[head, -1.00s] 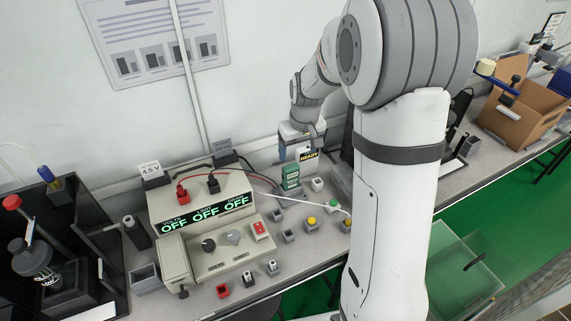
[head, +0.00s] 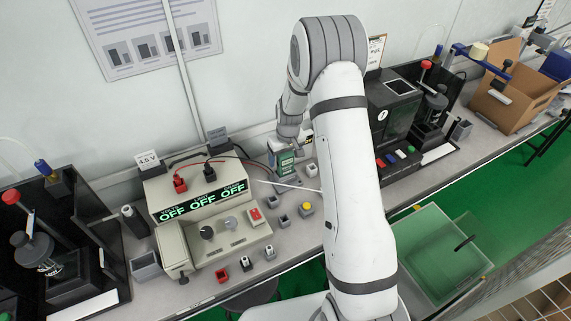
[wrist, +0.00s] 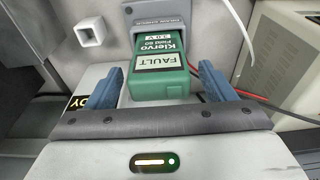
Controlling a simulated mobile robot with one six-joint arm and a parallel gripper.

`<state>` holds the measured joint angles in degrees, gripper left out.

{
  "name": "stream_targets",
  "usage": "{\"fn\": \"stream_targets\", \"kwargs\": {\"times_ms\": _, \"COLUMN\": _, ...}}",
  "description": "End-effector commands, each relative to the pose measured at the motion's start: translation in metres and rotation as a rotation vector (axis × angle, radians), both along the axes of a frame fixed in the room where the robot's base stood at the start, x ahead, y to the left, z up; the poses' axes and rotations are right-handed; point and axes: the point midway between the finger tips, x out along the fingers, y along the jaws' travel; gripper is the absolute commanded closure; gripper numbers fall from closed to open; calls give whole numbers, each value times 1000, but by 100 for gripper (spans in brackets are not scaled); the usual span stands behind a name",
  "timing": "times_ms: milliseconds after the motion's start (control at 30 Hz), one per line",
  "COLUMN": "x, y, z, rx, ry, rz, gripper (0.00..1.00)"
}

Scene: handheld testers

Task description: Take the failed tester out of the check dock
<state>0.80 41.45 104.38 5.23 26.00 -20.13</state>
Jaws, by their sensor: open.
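The failed tester (wrist: 160,68) is a green handheld block with a white FAULT label, in the wrist view. Its far end meets the grey check dock (wrist: 158,20). In the head view the tester (head: 285,161) shows at the back of the bench, partly covered by my gripper. My gripper (wrist: 160,85) is open, with one blue finger on each side of the tester's near end. Gaps show between the fingers and the tester, so it is not held. In the head view my gripper (head: 287,143) is close above the tester.
A beige power supply (head: 198,200) with displays reading OFF stands left of the tester; its red and black leads run nearby. A small white socket block (wrist: 91,32) is beside the dock. A black machine (head: 392,105) stands to the right. Several small blocks sit in front.

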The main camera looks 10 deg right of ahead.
Motion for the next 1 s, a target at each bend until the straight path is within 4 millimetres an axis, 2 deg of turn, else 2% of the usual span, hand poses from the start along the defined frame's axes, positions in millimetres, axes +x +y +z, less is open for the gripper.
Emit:
{"fn": "stream_targets", "kwargs": {"times_ms": 133, "x": 1, "y": 0, "z": -10, "rx": 0, "ry": 0, "rz": 0, "gripper": 24}}
{"fn": "stream_targets", "kwargs": {"times_ms": 367, "x": 1, "y": 0, "z": -10, "rx": 0, "ry": -1, "rz": -1, "gripper": 24}}
{"fn": "stream_targets", "kwargs": {"times_ms": 1000, "x": 1, "y": -1, "z": -10, "rx": 1, "ry": -1, "rz": -2, "gripper": 75}}
